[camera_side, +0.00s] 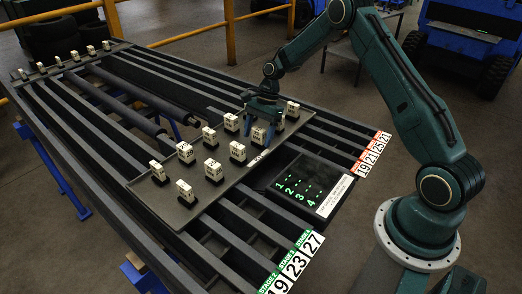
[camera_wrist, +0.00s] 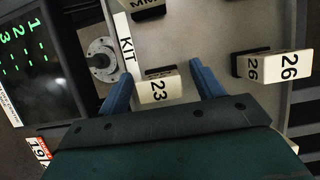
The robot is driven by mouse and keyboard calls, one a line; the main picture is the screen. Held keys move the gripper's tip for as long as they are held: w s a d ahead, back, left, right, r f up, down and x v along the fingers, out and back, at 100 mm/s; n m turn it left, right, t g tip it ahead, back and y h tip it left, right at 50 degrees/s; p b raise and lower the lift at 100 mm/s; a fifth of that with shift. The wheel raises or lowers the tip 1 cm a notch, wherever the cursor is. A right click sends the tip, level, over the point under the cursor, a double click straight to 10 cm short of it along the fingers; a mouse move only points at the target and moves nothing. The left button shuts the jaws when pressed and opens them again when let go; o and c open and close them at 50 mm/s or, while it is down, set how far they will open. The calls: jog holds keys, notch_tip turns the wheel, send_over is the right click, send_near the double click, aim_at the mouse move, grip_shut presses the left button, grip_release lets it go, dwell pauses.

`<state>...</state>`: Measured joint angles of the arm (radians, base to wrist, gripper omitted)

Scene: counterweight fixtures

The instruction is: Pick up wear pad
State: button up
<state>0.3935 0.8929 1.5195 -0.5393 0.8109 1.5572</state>
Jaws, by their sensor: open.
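Several white numbered pads on black bases stand in two rows on a dark tray (camera_side: 160,203) in the side view. My gripper (camera_side: 262,130) is low over the tray's right end, fingers pointing down. In the wrist view my gripper (camera_wrist: 160,76) is open, with its blue fingers on either side of the pad marked 23 (camera_wrist: 158,90). I cannot tell whether the fingers touch it. In the side view that pad is mostly hidden by my gripper. The pad marked 26 (camera_wrist: 274,65) stands right of the fingers.
A black panel with green digits (camera_side: 305,190) lies close to the tray; it also shows in the wrist view (camera_wrist: 30,62). A KIT label (camera_wrist: 125,40) and a round metal fitting (camera_wrist: 102,55) are left of the fingers. More small pads (camera_side: 67,59) line the far rack end.

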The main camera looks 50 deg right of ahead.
aim_at(257, 130)
jog(key=shift+a+f, duration=0.2)
jog(key=shift+f, duration=0.3)
jog(key=shift+c, duration=0.3)
jog(key=c, duration=1.2)
jog(key=shift+r, duration=0.1)
notch_tip(257, 130, up, 20)
jog(key=shift+f, duration=0.1)
jog(key=shift+a, duration=0.1)
dwell(0.3)
